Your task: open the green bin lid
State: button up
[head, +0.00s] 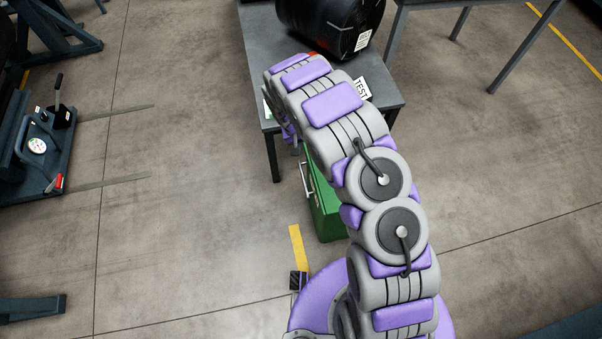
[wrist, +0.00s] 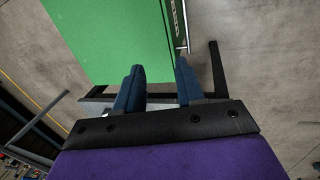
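The green bin (head: 326,218) stands on the floor beside the dark table, partly hidden behind my arm. A pale metal handle (head: 307,180) shows on its left side. In the wrist view the bin's flat green face (wrist: 105,40) fills the upper left, with a dark edge and a metal bar (wrist: 181,28) along its right side. My gripper (wrist: 159,68) has its two blue fingers apart, with nothing held between them. The fingertips overlap the lower right part of the green face in the picture; I cannot tell whether they touch it. My arm hides most of the lid in the head view.
A dark table (head: 262,75) holds a black roll (head: 335,25) and a card marked TEST (head: 361,89). Another table (head: 480,5) stands at the upper right. A pallet-jack-like cart (head: 40,150) with forks is at the left. The floor left of the bin is clear.

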jog(key=a+f, duration=0.4)
jog(key=f, duration=0.1)
jog(key=b, duration=0.3)
send_near(303, 177)
jog(key=shift+n+y, duration=0.3)
jog(key=f, duration=0.2)
jog(key=d+f, duration=0.1)
jog(key=f, duration=0.3)
jog(key=shift+w+d+f, duration=0.1)
jog(key=shift+w+d, duration=0.05)
jog(key=shift+d, duration=0.25)
jog(key=shift+w+a+f, duration=0.1)
jog(key=shift+f, duration=0.65)
jog(key=shift+c, duration=1.2)
grip_shut()
